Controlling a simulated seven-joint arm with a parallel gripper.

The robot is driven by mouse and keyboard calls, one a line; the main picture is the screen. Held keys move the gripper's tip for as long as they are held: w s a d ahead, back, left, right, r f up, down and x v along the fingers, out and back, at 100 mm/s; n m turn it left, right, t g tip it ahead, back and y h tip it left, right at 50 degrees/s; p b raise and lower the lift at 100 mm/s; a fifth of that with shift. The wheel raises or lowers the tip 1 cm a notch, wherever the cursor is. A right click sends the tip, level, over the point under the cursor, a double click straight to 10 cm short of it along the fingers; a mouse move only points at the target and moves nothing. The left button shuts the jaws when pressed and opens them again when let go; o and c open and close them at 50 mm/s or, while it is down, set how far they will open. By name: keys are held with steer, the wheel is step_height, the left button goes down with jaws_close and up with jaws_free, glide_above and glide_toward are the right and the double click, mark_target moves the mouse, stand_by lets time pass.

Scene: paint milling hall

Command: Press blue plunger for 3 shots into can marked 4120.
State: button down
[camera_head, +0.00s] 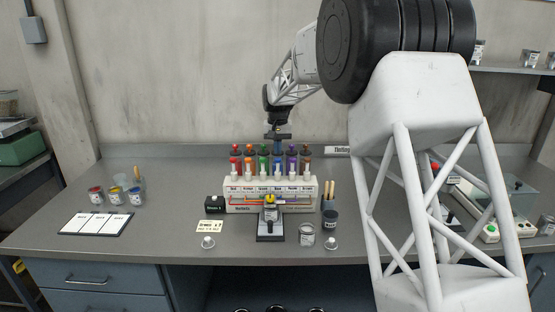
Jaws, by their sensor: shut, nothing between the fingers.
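The paint dispenser (240,207) stands at the middle of the bench, with two rows of coloured plungers on top. A blue plunger (278,164) shows in the front row, between a green and a purple one. My gripper (278,136) is shut and empty, pointing down over the back row near the blue column. The back blue plunger is partly hidden behind it, and I cannot tell whether they touch. A small can (270,213) stands on the dark stand (270,237) before the dispenser. Another can (307,236) stands right of the stand. The can numbers are too small to read.
Several paint cups and a chart (96,222) lie farther left. My arm hides part of the right bench.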

mark_target(278, 159)
steer(key=shift+f, duration=0.95)
steer(key=shift+f, duration=1.25)
steer(key=shift+r, duration=2.2)
steer(key=shift+f, duration=0.25)
steer(key=shift+f, duration=0.35)
